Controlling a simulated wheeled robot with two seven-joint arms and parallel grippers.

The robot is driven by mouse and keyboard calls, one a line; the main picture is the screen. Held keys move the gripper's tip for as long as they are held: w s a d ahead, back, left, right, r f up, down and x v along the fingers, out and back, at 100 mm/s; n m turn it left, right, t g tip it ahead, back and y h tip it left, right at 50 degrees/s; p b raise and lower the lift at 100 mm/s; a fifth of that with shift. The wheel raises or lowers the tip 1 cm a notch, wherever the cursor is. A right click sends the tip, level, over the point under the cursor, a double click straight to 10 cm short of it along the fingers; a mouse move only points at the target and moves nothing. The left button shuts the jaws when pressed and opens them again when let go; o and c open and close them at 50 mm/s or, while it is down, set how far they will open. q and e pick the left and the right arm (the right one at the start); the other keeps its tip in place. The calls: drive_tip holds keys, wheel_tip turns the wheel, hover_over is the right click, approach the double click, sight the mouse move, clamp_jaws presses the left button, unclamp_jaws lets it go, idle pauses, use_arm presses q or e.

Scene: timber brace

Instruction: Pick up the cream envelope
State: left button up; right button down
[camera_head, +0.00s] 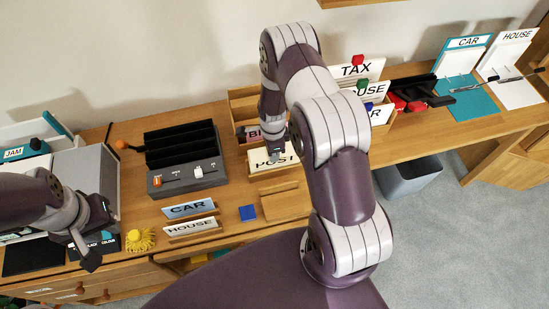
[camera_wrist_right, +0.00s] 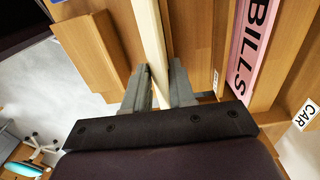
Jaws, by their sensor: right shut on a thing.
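The cream envelope (camera_head: 262,161) with POST lettering stands upright at the front of the wooden sorter in the head view. My right gripper (camera_head: 276,151) reaches down on it from above and partly covers its face. In the right wrist view the envelope (camera_wrist_right: 150,38) shows edge-on as a pale strip between the two grey fingers, and the right gripper (camera_wrist_right: 158,93) is shut on it. Its lower part is hidden in that view. My left gripper (camera_head: 92,240) is at the far left, low over the desk, apart from the envelope; its finger gap is unclear.
A pink BILLS piece (camera_wrist_right: 254,45) is close to the right gripper. TAX (camera_head: 355,71) and other lettered cards stand right of my arm. A black-slotted grey unit (camera_head: 185,178) is to the left. HOUSE and CAR cards (camera_head: 190,209) stand in front. A grey bin (camera_head: 408,176) is below the desk.

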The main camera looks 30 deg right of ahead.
drive_tip(key=shift+w+r, duration=0.1)
drive_tip(key=shift+w, duration=0.15)
drive_tip(key=shift+s+r+b, duration=0.1)
drive_tip(key=shift+r+b, duration=0.25)
drive_tip(key=shift+b, duration=0.2)
wheel_tip(320, 180, up, 6)
drive_tip(key=shift+r+b, duration=0.1)
drive_tip(key=shift+b, duration=0.5)
drive_tip(key=shift+s+r, duration=0.1)
drive_tip(key=shift+s, duration=0.1)
drive_tip(key=s+a+b, duration=0.2)
drive_tip(key=s, duration=0.7)
drive_tip(key=s+a+b, duration=0.1)
drive_tip(key=s+a, duration=0.1)
drive_tip(key=s, duration=0.8)
drive_tip(key=shift+a+b, duration=0.3)
drive_tip(key=shift+b, duration=0.1)
drive_tip(key=shift+s+f, duration=0.1)
drive_tip(key=shift+f, duration=0.1)
